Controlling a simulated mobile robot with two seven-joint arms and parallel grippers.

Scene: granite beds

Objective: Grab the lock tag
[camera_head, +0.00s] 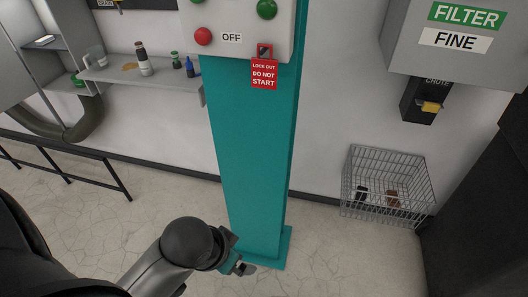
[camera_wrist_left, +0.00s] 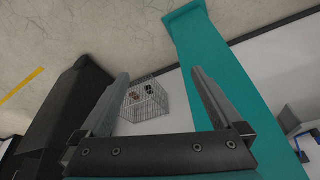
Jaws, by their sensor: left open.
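The lock tag (camera_head: 264,75) is a red tag reading "LOCK OUT DO NOT START". My left gripper (camera_head: 243,268) is low by the column's foot, well below the tag. In the left wrist view my left gripper (camera_wrist_left: 161,85) is open with nothing between its fingers. The tag does not show in that view. My right gripper is in neither view.
A wire basket (camera_head: 388,184) with small items sits at right, below a dark chute (camera_head: 426,100) and a grey filter box (camera_head: 455,40). A wall shelf (camera_head: 150,78) with bottles is at left. A black rail (camera_head: 70,165) stands lower left. The floor is clear around the column.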

